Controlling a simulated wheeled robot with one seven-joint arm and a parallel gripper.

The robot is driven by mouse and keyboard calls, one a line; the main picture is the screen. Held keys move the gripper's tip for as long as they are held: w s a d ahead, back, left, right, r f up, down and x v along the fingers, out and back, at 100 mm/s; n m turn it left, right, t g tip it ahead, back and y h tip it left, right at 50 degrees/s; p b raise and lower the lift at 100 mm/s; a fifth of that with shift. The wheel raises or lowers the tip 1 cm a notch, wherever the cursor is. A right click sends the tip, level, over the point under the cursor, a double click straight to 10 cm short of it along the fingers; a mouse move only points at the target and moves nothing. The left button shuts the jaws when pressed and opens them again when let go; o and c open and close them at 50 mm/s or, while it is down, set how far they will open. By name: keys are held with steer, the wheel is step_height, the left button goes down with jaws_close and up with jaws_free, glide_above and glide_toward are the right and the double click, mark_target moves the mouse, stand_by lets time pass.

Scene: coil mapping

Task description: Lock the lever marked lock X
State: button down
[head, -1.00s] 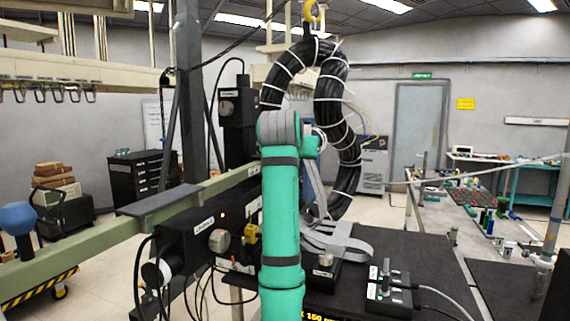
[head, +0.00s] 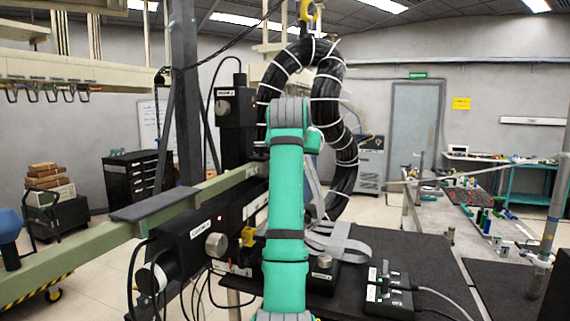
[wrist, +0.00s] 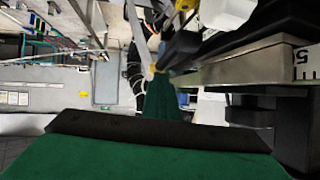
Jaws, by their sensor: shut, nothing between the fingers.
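A small yellow lever (head: 248,237) is on the black housing (head: 200,238) left of my green arm, beside a round silver knob (head: 216,244). A yellow part (wrist: 153,70) also shows in the wrist view; I cannot tell if it is the same one. The lever's marking is too small to read. My gripper's fingers are hidden behind my arm in the head view. The wrist view shows no clear fingertips.
A thick black cable loop (head: 345,120) hangs behind my arm. A pale green beam (head: 80,240) crosses at the left. A dark table (head: 400,255) at the right holds a switch box (head: 388,290) and a knobbed block (head: 323,275). Loose cables hang below the housing.

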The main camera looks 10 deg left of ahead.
steer(key=shift+w+d+f, duration=0.2)
steer(key=shift+w+f, duration=0.1)
steer(key=shift+w, duration=0.2)
steer(key=shift+f, duration=0.15)
stand_by(0.3)
steer(key=s+d+r, duration=0.2)
steer(key=s+r, duration=0.1)
steer(key=r, duration=1)
steer(key=shift+d+r, duration=0.15)
steer(key=shift+r, duration=0.25)
